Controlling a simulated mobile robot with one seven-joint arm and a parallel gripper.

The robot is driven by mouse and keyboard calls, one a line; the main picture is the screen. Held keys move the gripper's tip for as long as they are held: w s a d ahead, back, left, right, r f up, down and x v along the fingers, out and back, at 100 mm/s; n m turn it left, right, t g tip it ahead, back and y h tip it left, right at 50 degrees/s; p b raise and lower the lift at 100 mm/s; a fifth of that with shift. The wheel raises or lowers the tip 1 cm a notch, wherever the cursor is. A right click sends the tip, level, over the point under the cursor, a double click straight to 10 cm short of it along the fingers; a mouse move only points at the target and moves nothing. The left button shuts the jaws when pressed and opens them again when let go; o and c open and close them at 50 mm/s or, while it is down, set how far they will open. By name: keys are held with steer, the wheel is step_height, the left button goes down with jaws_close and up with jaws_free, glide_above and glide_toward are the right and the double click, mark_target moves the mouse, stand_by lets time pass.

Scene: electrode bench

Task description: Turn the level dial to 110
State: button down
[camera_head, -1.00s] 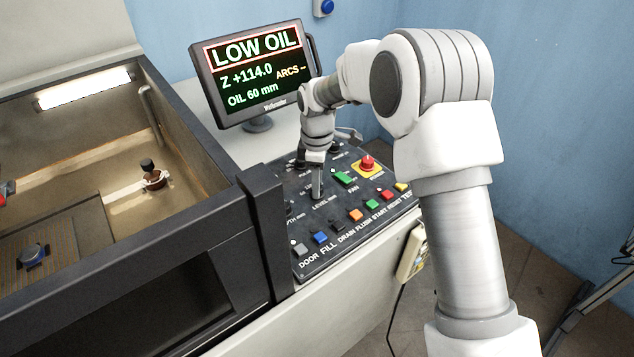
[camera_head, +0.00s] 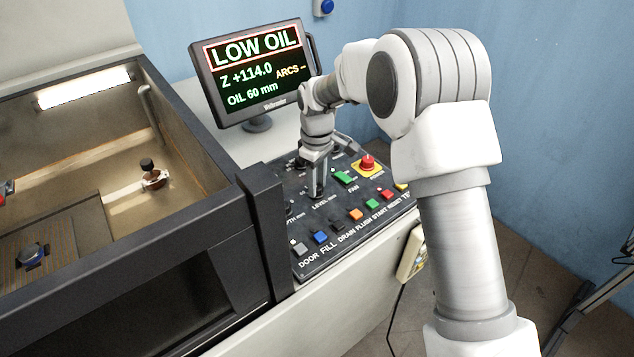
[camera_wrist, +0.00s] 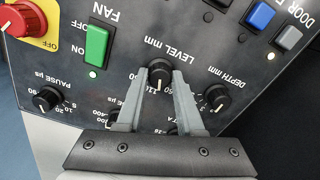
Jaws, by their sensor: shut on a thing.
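The level dial (camera_wrist: 159,75) is a black knob with a pale pointer mark, under the label LEVEL mm in the wrist view, where the panel shows upside down. My gripper (camera_wrist: 158,84) has its two grey fingers on either side of this knob and is shut on it. Part of the dial's scale is hidden by the fingers; a number that looks like 110 shows near the pointer. In the head view my gripper (camera_head: 316,192) points down onto the control panel (camera_head: 292,222) and hides the dial. The screen (camera_head: 250,72) reads LOW OIL, Z +114.0, OIL 60 mm.
The depth dial (camera_wrist: 216,97) and the pause dial (camera_wrist: 47,98) flank the level dial. A green FAN switch (camera_wrist: 97,45) and a red emergency knob (camera_head: 367,163) are close by. Coloured buttons line the panel's front. An open tank (camera_head: 215,150) stands at the left.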

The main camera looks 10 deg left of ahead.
steer(key=shift+r+m, duration=0.1)
steer(key=shift+m, duration=1.6)
steer(key=c, duration=0.5)
jaws_free()
steer(key=shift+c, duration=0.2)
step_height(320, 180, up, 17)
steer(key=shift+r+p, duration=0.2)
steer(key=shift+p, duration=0.2)
